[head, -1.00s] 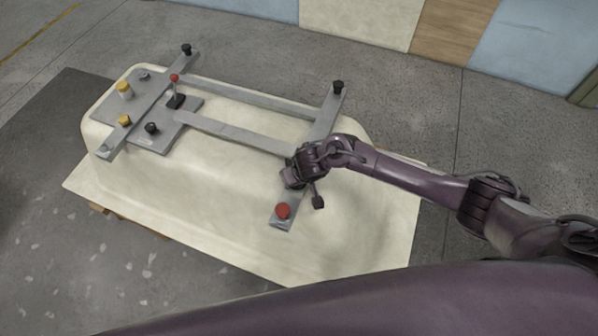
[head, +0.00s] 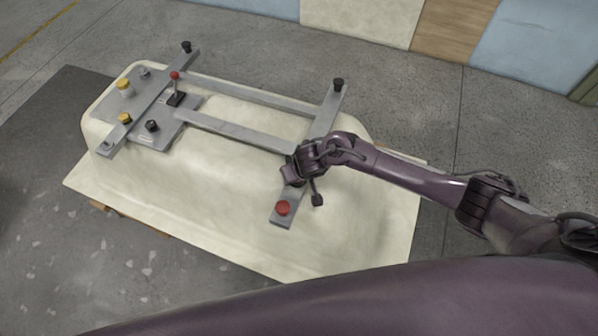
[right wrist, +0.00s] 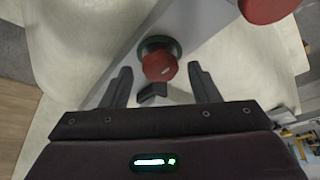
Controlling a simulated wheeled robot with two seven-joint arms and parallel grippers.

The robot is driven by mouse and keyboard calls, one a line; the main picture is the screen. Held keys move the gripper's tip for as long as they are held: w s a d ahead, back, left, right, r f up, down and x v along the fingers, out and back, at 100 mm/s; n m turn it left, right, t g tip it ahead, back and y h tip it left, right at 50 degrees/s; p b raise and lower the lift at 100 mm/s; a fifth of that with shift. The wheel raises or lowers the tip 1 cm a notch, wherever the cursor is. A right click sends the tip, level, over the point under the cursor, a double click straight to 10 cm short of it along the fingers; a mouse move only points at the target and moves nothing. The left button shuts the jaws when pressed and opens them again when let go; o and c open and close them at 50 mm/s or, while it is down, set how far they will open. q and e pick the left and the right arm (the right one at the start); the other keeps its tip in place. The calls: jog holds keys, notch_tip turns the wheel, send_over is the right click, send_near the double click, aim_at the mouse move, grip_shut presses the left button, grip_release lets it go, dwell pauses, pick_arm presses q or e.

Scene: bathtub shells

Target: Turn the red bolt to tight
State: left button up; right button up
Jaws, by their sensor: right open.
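A red bolt with a faceted head (right wrist: 159,65) sits in a dark round collar on a grey bar in the right wrist view. My right gripper (right wrist: 161,82) is open, its two dark fingers on either side below the bolt head, with visible gaps and no contact that I can see. In the head view my right gripper (head: 303,187) is over the lower part of the grey crossbar (head: 325,118) and hides that bolt. A second red round head (head: 283,208) is at the bar's near end; its edge shows in the wrist view (right wrist: 266,9). My left gripper is out of view.
The bar frame lies on a cream tub shell (head: 220,205). At its far left are a grey plate with yellow knobs (head: 124,118), a black knob (head: 152,126) and a red-tipped lever (head: 175,82). Black knobs (head: 338,84) top the bars' far ends. Floor behind is clear.

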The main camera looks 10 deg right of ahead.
jog(key=v, duration=0.7)
jog(key=shift+r+p, duration=0.3)
jog(key=shift+p, duration=0.15)
jog(key=shift+s, duration=0.15)
